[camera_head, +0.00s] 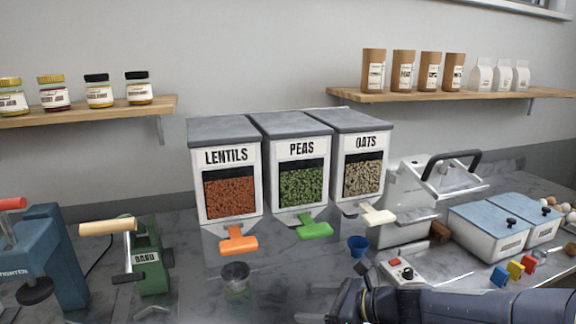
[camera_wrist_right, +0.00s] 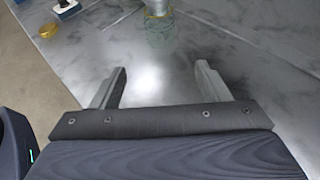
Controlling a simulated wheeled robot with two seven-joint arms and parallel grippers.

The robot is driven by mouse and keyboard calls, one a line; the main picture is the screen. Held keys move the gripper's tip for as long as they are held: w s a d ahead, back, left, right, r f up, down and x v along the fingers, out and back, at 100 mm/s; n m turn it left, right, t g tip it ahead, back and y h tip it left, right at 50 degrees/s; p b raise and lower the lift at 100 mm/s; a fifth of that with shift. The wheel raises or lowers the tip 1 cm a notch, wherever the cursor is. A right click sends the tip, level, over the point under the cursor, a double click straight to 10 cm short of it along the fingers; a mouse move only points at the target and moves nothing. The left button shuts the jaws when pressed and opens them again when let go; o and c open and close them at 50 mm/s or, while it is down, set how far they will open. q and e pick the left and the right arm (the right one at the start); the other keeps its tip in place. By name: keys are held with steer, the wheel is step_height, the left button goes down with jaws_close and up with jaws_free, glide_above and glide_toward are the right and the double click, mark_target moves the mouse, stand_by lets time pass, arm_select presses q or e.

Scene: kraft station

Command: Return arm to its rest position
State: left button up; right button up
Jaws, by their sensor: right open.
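My right arm comes in from the right along the bottom of the head view, low over the counter's front. Its gripper lies at the arm's left end and is partly cut off or hidden there. In the right wrist view the right gripper (camera_wrist_right: 162,72) shows two fingers spread wide with nothing between them. Bare grey marble counter (camera_wrist_right: 155,82) lies beyond the fingers. My left gripper is in neither view.
A glass jar (camera_head: 236,280) stands below the lentils dispenser (camera_head: 225,165); a glass jar also shows ahead in the wrist view (camera_wrist_right: 159,35). A white switch box (camera_head: 404,272), blue cup (camera_head: 358,246) and green sealer (camera_head: 150,258) stand nearby.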

steer(key=s+d+r+n+g+h, duration=0.1)
steer(key=s+d+r+n, duration=0.15)
steer(key=s+n, duration=0.4)
steer(key=s+d+r+n+h, duration=0.1)
steer(key=s+d+r+n, duration=0.1)
steer(key=s+d+n, duration=0.45)
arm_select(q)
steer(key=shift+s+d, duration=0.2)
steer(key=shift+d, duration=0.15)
arm_select(e)
steer(key=s+d+f+n+h, duration=0.2)
steer(key=s+d+n+h, duration=0.1)
steer(key=s, duration=0.4)
steer(key=s+d+f+n+h, duration=0.3)
steer(key=s+n, duration=0.2)
steer(key=s, duration=0.2)
steer(key=shift+d+n+t, duration=0.2)
steer(key=shift+n+t, duration=0.1)
steer(key=shift+n, duration=0.1)
